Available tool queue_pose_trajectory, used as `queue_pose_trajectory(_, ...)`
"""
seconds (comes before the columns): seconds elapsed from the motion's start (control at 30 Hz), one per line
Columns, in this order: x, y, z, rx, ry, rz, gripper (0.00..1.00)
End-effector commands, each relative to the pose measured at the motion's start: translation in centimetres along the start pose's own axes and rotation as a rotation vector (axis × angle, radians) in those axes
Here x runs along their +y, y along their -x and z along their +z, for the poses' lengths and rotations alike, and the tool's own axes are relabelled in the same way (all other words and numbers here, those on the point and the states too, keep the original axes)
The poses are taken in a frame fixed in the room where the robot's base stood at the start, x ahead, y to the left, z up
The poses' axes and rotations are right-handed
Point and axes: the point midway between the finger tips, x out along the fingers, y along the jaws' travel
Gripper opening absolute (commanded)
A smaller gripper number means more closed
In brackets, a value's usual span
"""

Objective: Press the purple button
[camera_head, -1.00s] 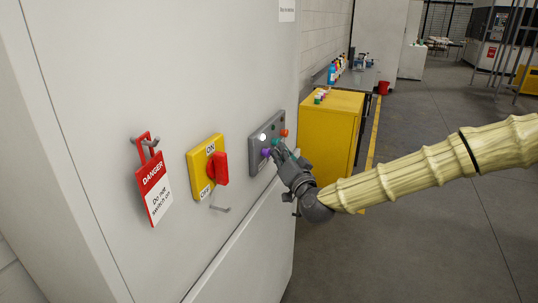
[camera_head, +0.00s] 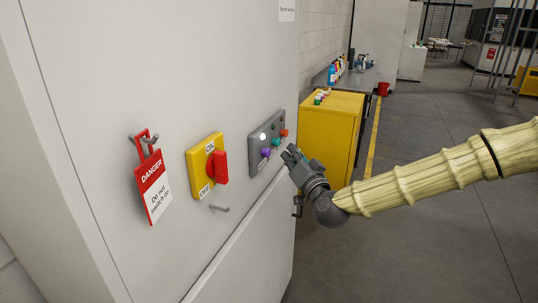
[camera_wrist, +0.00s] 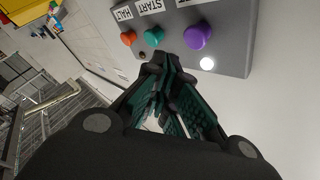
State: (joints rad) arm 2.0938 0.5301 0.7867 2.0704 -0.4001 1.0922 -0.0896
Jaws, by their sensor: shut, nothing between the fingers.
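The purple button (camera_head: 266,153) is on a grey control panel (camera_head: 256,165) on the white cabinet's face, and it also shows in the wrist view (camera_wrist: 198,37). Next to it are a teal button (camera_head: 276,142) and an orange button (camera_head: 284,133). A white light (camera_head: 262,137) glows on the panel.
A red rotary switch on a yellow plate (camera_head: 195,160) is left of the panel, with a red danger tag (camera_head: 153,190) on a hook further left. A yellow cabinet (camera_head: 330,135) stands behind. Floor at right is open.

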Motion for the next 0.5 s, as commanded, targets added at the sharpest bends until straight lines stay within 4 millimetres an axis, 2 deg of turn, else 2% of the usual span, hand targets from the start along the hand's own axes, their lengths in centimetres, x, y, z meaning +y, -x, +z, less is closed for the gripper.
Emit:
queue_pose_trajectory(0.3, 1.3, 1.7, -1.2, 0.002, 0.001, 0.001, 0.0)
queue_pose_trajectory(0.5, 1.4, 2.0, -1.5, 0.001, 0.001, 0.0, 0.0)
